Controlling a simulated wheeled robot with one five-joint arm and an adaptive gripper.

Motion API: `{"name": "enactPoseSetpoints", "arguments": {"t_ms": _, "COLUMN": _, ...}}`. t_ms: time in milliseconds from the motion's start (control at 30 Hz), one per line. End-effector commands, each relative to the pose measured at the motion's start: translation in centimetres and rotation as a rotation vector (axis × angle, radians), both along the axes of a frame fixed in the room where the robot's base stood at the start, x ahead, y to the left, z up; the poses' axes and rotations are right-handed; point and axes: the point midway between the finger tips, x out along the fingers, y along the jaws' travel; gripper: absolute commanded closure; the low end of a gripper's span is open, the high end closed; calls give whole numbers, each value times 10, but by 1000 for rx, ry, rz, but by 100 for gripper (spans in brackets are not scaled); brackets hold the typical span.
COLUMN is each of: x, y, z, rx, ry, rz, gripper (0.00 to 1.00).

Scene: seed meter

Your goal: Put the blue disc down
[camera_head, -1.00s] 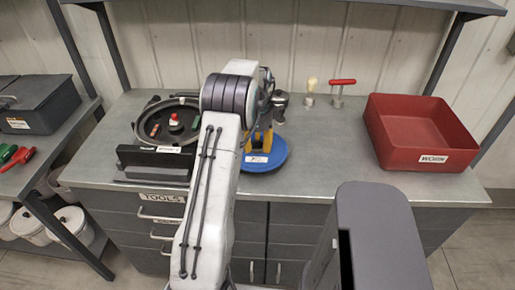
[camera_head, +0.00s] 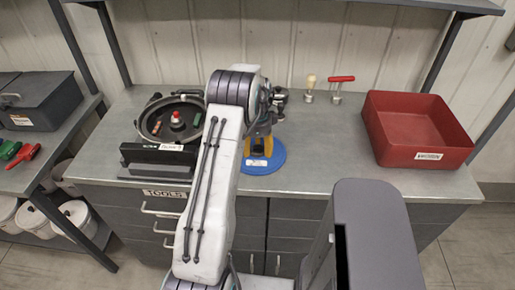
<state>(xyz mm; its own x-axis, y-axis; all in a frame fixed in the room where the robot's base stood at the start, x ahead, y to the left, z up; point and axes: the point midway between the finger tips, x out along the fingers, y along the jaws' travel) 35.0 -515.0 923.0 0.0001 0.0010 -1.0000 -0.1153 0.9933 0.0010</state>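The blue disc (camera_head: 267,164) is at the middle of the workbench, near its front edge, with a small white label on its front. It looks flat and level, at or just above the bench top; I cannot tell whether it touches. My gripper (camera_head: 262,146), with yellow parts, is directly over the disc. My arm hides the disc's left part and most of the gripper. I cannot see whether the fingers are shut on the disc.
A round black seed meter housing (camera_head: 172,119) with a red-topped knob stands left, behind a dark labelled block (camera_head: 155,159). A red bin (camera_head: 421,128) is at the right. A red-handled tool (camera_head: 338,89) and a pale-knobbed tool (camera_head: 310,88) stand at the back. Bare bench lies right of the disc.

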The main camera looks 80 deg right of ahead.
Motion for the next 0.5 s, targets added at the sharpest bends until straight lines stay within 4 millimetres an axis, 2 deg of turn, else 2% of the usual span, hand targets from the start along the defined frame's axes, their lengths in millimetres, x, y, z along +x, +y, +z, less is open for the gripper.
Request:
{"name": "enactPoseSetpoints", "arguments": {"t_ms": 33, "x": 0, "y": 0, "z": 0, "rx": 0, "ry": 0, "rz": 0, "gripper": 38}}
{"name": "enactPoseSetpoints", "arguments": {"t_ms": 100, "x": 0, "y": 0, "z": 0, "rx": 0, "ry": 0, "rz": 0, "gripper": 32}}
{"name": "enactPoseSetpoints", "arguments": {"t_ms": 500, "x": 0, "y": -1, "z": 7, "rx": -3, "ry": 0, "rz": 0, "gripper": 32}}
